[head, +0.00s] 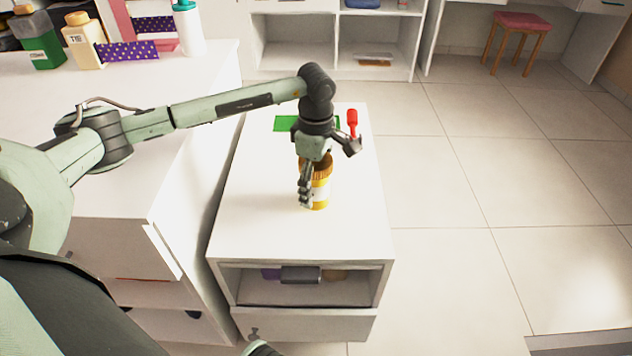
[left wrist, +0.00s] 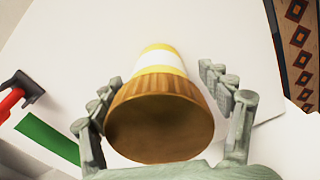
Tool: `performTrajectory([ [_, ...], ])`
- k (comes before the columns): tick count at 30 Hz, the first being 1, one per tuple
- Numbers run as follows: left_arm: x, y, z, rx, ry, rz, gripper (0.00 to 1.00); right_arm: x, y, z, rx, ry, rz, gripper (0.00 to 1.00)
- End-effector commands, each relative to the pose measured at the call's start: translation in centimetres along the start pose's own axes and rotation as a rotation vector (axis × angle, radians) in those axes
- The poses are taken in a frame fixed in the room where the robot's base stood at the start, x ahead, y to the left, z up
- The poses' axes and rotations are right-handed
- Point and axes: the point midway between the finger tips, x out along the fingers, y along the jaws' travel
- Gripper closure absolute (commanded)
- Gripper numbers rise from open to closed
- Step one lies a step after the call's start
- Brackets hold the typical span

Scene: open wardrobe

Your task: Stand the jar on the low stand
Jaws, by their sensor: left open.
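The jar (head: 320,187) is amber-yellow with a white label and a ribbed brown lid. It appears upright on the white top of a low cabinet (head: 255,215), which seems to be the low stand. My left gripper (head: 315,180) is over the jar, with its fingers pointing down around it. In the left wrist view the jar's lid (left wrist: 160,125) lies between the two sets of open fingers (left wrist: 160,95), with a small gap on the right. Whether any finger touches the jar is unclear.
A flat green piece (head: 287,123) and a red-handled tool (head: 352,120) lie behind the jar. The cabinet has an open compartment (head: 345,290) in front. A higher white counter (head: 110,150) with bottles stands on the left.

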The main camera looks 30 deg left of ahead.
Motion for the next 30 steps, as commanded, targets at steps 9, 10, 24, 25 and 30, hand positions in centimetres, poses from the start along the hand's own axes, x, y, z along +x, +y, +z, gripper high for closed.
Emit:
performTrajectory([
  [9, -2.2, 0.1, 0.0, 0.001, -0.001, 0.005, 0.22, 0.0, 0.0, 0.1, 0.0, -0.004, 0.0, 0.31],
  [10, -2.8, 0.1, 0.0, 0.002, -0.001, 0.006, 0.22, 0.0, -0.1, 0.1, 0.0, -0.004, -0.001, 0.31],
  [24, -11.3, 0.1, 0.0, 0.0, 0.0, 0.003, 0.22, -0.6, -0.1, 0.5, 0.0, -0.006, -0.001, 0.31],
  [25, -11.5, 0.1, 0.0, 0.0, 0.0, 0.002, 0.22, -0.6, -0.1, 0.5, 0.0, -0.006, -0.001, 0.31],
  [30, -12.1, 0.0, 0.0, 0.0, 0.0, 0.0, 0.22, -0.6, -0.1, 0.5, 0.0, -0.007, 0.0, 0.31],
])
